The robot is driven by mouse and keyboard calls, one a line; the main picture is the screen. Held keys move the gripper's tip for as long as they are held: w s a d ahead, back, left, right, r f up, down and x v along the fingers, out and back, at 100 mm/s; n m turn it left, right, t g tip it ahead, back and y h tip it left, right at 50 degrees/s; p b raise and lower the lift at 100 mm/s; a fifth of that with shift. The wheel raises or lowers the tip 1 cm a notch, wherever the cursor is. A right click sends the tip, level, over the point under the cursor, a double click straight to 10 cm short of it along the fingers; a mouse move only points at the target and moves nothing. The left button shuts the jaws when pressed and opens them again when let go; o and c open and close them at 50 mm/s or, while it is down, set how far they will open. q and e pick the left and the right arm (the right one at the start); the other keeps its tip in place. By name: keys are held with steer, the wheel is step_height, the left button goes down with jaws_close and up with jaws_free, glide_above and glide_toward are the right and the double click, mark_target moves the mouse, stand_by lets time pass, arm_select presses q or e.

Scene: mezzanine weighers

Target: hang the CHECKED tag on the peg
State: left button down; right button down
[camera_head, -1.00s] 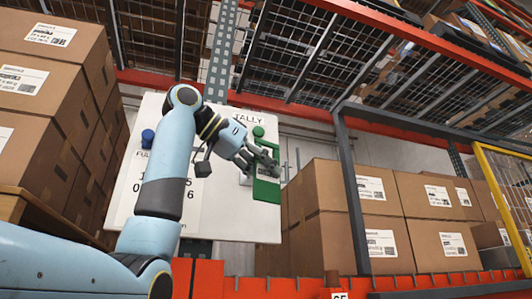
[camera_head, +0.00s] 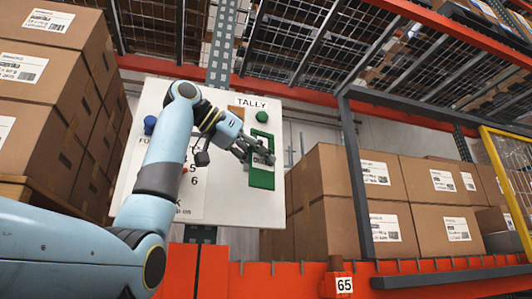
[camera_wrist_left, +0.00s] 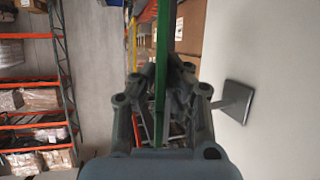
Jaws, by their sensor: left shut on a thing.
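The tag is a green flat piece (camera_head: 262,180) with an open frame at its top and a solid lower part. It hangs upright in front of the white TALLY board (camera_head: 235,205). My left gripper (camera_head: 262,158) is shut on the tag, with its fingers near the frame opening. A round green peg head (camera_head: 262,116) is on the board just above the tag, apart from it in the picture. In the left wrist view the tag (camera_wrist_left: 162,70) is edge-on between the fingers (camera_wrist_left: 160,105). Any word on the tag is unreadable. My right gripper is not in view.
A blue knob (camera_head: 149,125) is at the board's left. A grey square-headed post (camera_wrist_left: 238,100) stands out from a pale surface in the left wrist view. Stacked cartons (camera_head: 50,105) are left and more cartons (camera_head: 335,200) right. An orange rail (camera_head: 290,280) runs below.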

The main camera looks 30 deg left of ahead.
mark_target(258, 168)
arm_select(q)
steer(key=w+a+f, duration=0.1)
steer(key=w+a, duration=0.3)
steer(key=a, duration=0.1)
steer(key=shift+f+p, duration=0.4)
steer(key=shift+p, duration=0.05)
steer(key=shift+w, duration=0.1)
stand_by(0.7)
steer(key=c, duration=1.5)
jaws_free()
steer(key=shift+o, duration=0.7)
steer(key=shift+d+r, duration=0.1)
steer(key=shift+d, duration=0.1)
